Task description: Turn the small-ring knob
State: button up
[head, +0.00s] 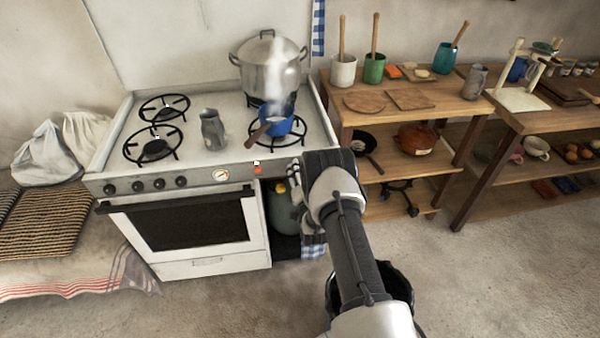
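The white stove (215,240) stands at the left with several dark knobs in a row on its front panel: a far-left knob (109,188), a second (137,186), a third (159,184) and a fourth (181,181). I cannot tell which knob belongs to the small ring; any marks are too small to read. Black burner grates show at back left (164,108) and front left (152,144). My gripper (296,192) is at the stove's right front corner, right of the knobs and apart from them. Its fingers are dark and mostly hidden, so its opening is unclear.
A steaming steel pot (268,68) stands at back right, with a blue pan (276,122) before it. A grey jug (212,130) stands mid-stove. A gauge (221,175) and a long oven handle (175,201) are on the front. A green cylinder (282,210) stands beside the oven.

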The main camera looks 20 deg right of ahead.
jog(key=shift+o, duration=0.2)
jog(key=v, duration=1.2)
jog(key=w+r+n+g+y, duration=0.1)
jog(key=w+r+n, duration=0.1)
jog(key=w+r, duration=0.35)
jog(key=s+a+r+n+g+y, duration=0.1)
jog(key=a+r+g, duration=0.15)
jog(key=r, duration=0.35)
jog(key=s+a+r+n+g, duration=0.1)
jog(key=a+r+n, duration=0.15)
jog(key=r, duration=0.35)
jog(key=s+a+r+n+g+y, duration=0.1)
jog(key=s+a+r, duration=0.15)
jog(key=r, duration=0.35)
jog(key=s+a+r+n+g+y, duration=0.1)
jog(key=s+a+r+n+g, duration=0.35)
jog(key=s, duration=0.75)
jog(key=s+a+r+g, duration=0.1)
jog(key=s+a+r, duration=0.1)
jog(key=s, duration=0.9)
jog(key=s+a+r+n+g+y, duration=0.1)
jog(key=s+a+r, duration=0.1)
jog(key=s, duration=0.9)
jog(key=shift+g, duration=0.4)
